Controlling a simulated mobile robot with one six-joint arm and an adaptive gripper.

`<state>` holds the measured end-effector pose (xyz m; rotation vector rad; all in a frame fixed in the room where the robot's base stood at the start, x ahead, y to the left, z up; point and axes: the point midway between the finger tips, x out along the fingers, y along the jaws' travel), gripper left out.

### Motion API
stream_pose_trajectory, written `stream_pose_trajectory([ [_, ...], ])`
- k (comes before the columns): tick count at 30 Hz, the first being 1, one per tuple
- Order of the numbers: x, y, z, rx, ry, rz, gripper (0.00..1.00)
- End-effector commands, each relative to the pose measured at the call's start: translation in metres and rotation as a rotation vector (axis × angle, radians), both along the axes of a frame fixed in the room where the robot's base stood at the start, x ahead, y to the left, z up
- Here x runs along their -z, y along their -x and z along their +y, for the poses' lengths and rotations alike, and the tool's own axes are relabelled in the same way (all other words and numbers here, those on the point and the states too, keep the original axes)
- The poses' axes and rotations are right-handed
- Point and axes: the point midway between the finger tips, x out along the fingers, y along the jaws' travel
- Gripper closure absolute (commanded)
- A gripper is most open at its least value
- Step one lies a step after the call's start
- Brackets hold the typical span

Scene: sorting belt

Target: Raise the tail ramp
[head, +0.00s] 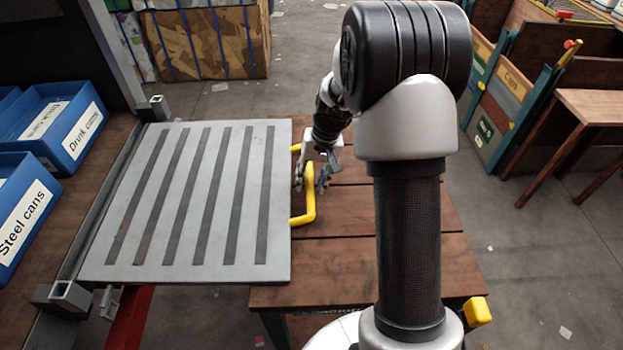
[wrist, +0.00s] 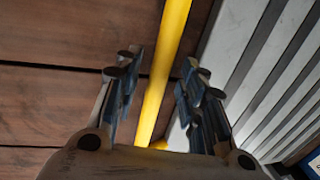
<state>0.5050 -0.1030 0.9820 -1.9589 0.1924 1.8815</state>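The tail ramp (head: 200,205) is a grey plate with several dark strips. It lies flat or nearly flat, with its left edge along the wooden deck and its right edge at the wooden table. A yellow handle (head: 309,205) sticks out from its right edge. My gripper (head: 311,181) is at the handle, pointing down. In the wrist view the yellow handle (wrist: 166,70) runs between the two fingers of my gripper (wrist: 160,72). The fingers stand apart with gaps on both sides of the bar. The ramp's striped surface (wrist: 262,65) lies to the right.
Blue bins labelled "Steel cans" (head: 32,210) and "Drink cartons" (head: 75,125) stand on the deck (head: 98,180) at left. The slatted wooden table (head: 355,255) is bare around my arm. Strapped cardboard bales (head: 205,40) stand behind. A wooden stand (head: 600,110) is at right.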

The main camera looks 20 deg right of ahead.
Motion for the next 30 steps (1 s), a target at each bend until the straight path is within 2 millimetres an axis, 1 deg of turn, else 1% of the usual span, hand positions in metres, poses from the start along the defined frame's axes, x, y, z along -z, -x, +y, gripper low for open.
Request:
stream_pose_trajectory([
  [1,-0.0002,0.0000,0.0000,0.000,0.000,0.000,0.67],
  [2,-0.0002,0.0000,0.0000,0.000,0.000,0.000,0.69],
  [16,-0.0004,-0.0001,-0.0001,0.000,0.000,0.000,1.00],
  [30,-0.0015,-0.0002,-0.0001,0.000,0.001,0.000,1.00],
])
